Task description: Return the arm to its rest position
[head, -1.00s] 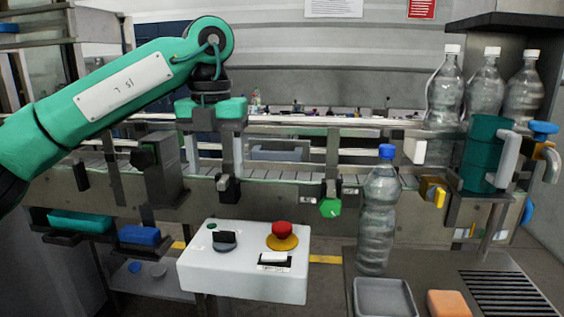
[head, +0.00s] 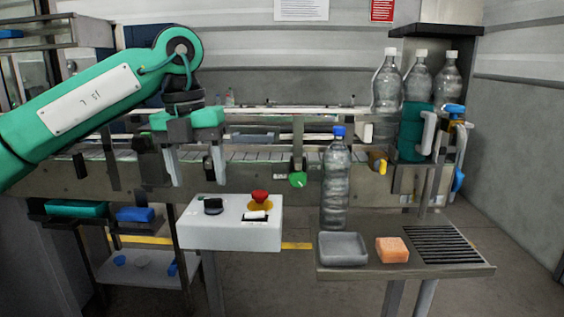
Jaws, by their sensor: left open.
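My left gripper (head: 197,183) hangs from the green arm in the head view, fingers pointing down. Its two grey fingers are apart with nothing between them. It is in front of the conveyor (head: 262,178), above and behind the left part of the white control box (head: 230,228). The box carries a red button on a yellow base (head: 260,197), a black switch (head: 213,206) and a white rocker. My right gripper does not show.
A blue-capped bottle (head: 336,185) stands upright on the side table (head: 420,272), near a grey tray (head: 343,248) and an orange sponge (head: 392,249). Several white-capped bottles (head: 418,80) stand at the back right. A green knob (head: 298,179) sits on the conveyor front.

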